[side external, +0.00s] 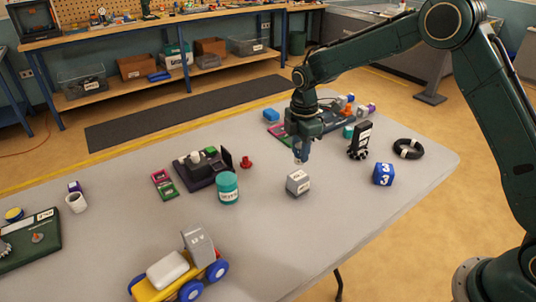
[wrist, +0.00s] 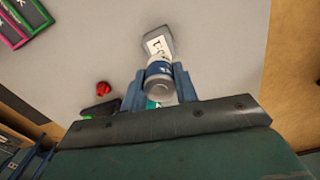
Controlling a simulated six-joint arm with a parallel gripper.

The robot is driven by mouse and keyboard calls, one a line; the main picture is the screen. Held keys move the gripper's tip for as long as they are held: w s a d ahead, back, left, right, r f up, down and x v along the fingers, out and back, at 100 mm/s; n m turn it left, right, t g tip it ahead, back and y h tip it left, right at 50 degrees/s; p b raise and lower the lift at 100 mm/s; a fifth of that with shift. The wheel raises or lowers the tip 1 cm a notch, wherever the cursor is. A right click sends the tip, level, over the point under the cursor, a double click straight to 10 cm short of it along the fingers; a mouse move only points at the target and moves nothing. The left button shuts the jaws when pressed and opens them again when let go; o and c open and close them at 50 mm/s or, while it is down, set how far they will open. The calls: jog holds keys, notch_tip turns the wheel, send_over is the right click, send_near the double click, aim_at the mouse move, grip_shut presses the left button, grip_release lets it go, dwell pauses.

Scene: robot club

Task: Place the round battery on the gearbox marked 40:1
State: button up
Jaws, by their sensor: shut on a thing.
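My gripper (side external: 301,157) points down above the table in the side view, with its fingers closed. In the wrist view its blue fingers (wrist: 160,88) are shut on a round battery (wrist: 159,82), a short silver cylinder with a blue band. A grey block with a white label (side external: 298,183), looking like a gearbox, stands on the table just below the gripper. It also shows in the wrist view (wrist: 160,36), partly behind the battery. I cannot read its marking. A gap shows between the fingertips and the block in the side view.
A teal jar (side external: 228,188) stands left of the block, and a blue number cube (side external: 383,174) stands right. A black upright device (side external: 360,139) and a black ring (side external: 408,149) are behind right. The front right is clear.

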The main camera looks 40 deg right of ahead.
aim_at(299, 163)
jog(key=shift+f, duration=2.4)
jog(key=shift+f, duration=0.15)
jog(key=o, duration=1)
jog(key=shift+o, duration=0.2)
notch_tip(299, 163, up, 12)
jog(key=shift+f, duration=0.15)
jog(key=shift+r, duration=0.3)
